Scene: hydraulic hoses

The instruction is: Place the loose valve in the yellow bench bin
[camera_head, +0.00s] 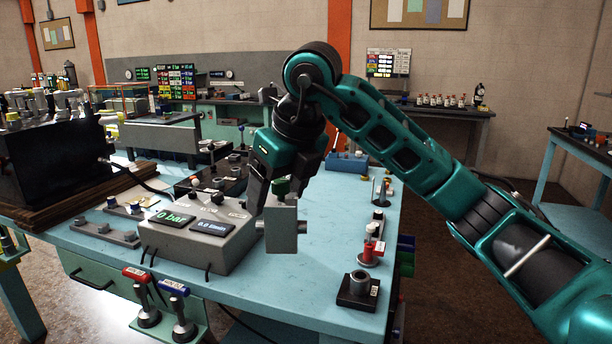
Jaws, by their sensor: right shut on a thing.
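My right gripper (281,192) comes in from the right and points down over the blue bench. It is shut on the valve (282,228), a grey block with a green top between the fingers and a short stub to the side. The valve hangs upright in front of the right end of the grey gauge box (197,237); I cannot tell whether it touches the box. I cannot make out the yellow bench bin in this view. My left gripper is not in view.
The blue bench top (325,283) is clear right of the valve. A black block with a metal fitting (358,290) and a red fitting (370,251) stand near its right edge. Blue (406,243) and green bins hang beyond that edge. A black unit (55,160) stands left.

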